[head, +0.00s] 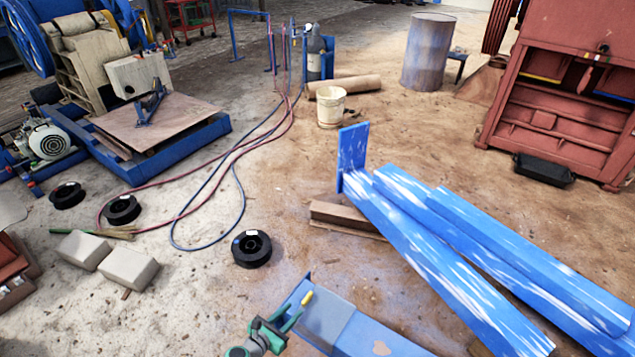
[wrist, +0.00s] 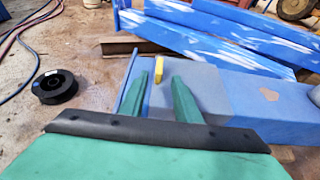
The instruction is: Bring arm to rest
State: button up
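My gripper (head: 284,322) shows at the bottom centre of the head view, low over the near end of a blue beam. In the wrist view, the two green fingers of my gripper (wrist: 160,78) are spread apart, with a visible gap between them. A small yellow piece (head: 307,297) is at the beam's end, just beyond the fingertips. It also shows in the wrist view (wrist: 158,75), in line with the gap. I cannot tell whether a finger touches it. No object is seen clamped between the fingers.
The blue beam (head: 375,335) with a grey patch lies under and right of my gripper. Long blue beams (head: 470,265) fill the right. A black spool (head: 251,248) lies on the floor ahead, with hoses (head: 235,160) behind it. Pale blocks (head: 128,268) lie left. Floor between is clear.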

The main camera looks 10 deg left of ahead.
jog(key=s+d+f+m+g+y, duration=0.1)
jog(key=s+d+f+m, duration=0.15)
jog(key=s, duration=0.35)
jog(key=s+d+f+m+g+y, duration=0.1)
jog(key=s+d+f+m+y, duration=0.15)
jog(key=s+f, duration=0.2)
jog(key=s+d+r+m+y, duration=0.1)
jog(key=s+m, duration=0.3)
jog(key=s, duration=0.3)
jog(key=s+d+r+m+y, duration=0.2)
jog(key=s+m, duration=0.2)
jog(key=s, duration=0.3)
jog(key=s+d+r+m+t, duration=0.1)
jog(key=s+d+r+m, duration=0.2)
jog(key=r+m, duration=0.3)
jog(key=s+d+r+m+t, duration=0.2)
jog(key=s+r+m, duration=0.4)
jog(key=r, duration=1)
jog(key=s+d+r+m+t, duration=0.2)
jog(key=s+d+r+m, duration=0.2)
jog(key=r, duration=0.7)
jog(key=shift+s+d+m+h, duration=0.35)
jog(key=shift+s+d+m, duration=0.1)
jog(key=shift+m, duration=0.65)
jog(key=shift+w, duration=0.2)
jog(key=shift+s, duration=0.15)
